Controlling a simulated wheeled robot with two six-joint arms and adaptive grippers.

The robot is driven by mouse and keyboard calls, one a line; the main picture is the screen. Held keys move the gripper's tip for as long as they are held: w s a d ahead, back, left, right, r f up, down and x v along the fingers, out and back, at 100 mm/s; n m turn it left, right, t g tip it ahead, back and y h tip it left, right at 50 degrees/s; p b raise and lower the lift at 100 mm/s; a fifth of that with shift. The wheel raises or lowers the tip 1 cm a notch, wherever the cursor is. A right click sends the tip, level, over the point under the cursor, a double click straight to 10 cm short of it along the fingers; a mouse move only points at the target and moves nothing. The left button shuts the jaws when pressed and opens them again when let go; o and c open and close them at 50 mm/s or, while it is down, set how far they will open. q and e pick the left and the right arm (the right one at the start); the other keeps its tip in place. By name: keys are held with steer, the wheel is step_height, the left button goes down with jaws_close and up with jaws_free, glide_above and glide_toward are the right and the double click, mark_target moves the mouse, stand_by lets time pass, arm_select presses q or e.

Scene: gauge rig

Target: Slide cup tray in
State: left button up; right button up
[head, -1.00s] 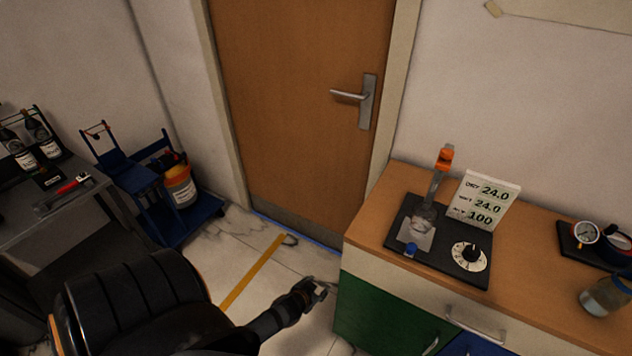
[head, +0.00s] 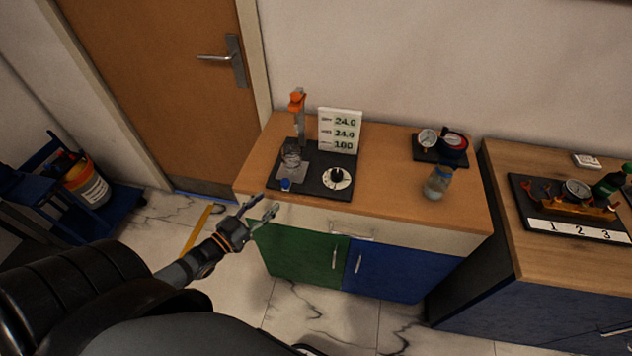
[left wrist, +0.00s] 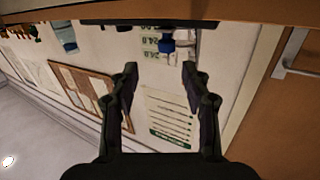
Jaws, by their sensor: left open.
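The cup tray (head: 293,172) looks like a pale grey plate on a black base (head: 316,187), with a blue knob (head: 285,184) at its front. A clear cup (head: 291,154) stands at its back, below an orange-topped upright (head: 297,100). How far the tray is in is hard to tell. My left gripper (head: 264,208) is open and empty, in front of the counter's left end, short of the knob. In the left wrist view its open fingers (left wrist: 159,72) frame the inverted scene, with the blue knob (left wrist: 168,45) between and beyond them. My right gripper is not in view.
A white readout card (head: 340,130) and a dial (head: 337,178) are beside the tray. The wooden counter (head: 385,190) also bears a jar (head: 437,183) and a gauge (head: 428,139). The door (head: 165,80) is at left. Floor before the cabinets is clear.

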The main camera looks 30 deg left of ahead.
mark_target(286, 181)
arm_select(q)
steer(key=b+x, duration=0.1)
steer(key=x, duration=0.2)
steer(key=b+x, duration=0.1)
steer(key=x, duration=0.2)
steer(key=b+x, duration=0.1)
steer(key=x, duration=0.2)
steer(key=shift+a+f, duration=0.1)
steer(key=shift+a, duration=0.3)
steer(key=shift+w, duration=0.55)
steer(key=shift+c, duration=1.4)
steer(key=c, duration=0.7)
jaws_close()
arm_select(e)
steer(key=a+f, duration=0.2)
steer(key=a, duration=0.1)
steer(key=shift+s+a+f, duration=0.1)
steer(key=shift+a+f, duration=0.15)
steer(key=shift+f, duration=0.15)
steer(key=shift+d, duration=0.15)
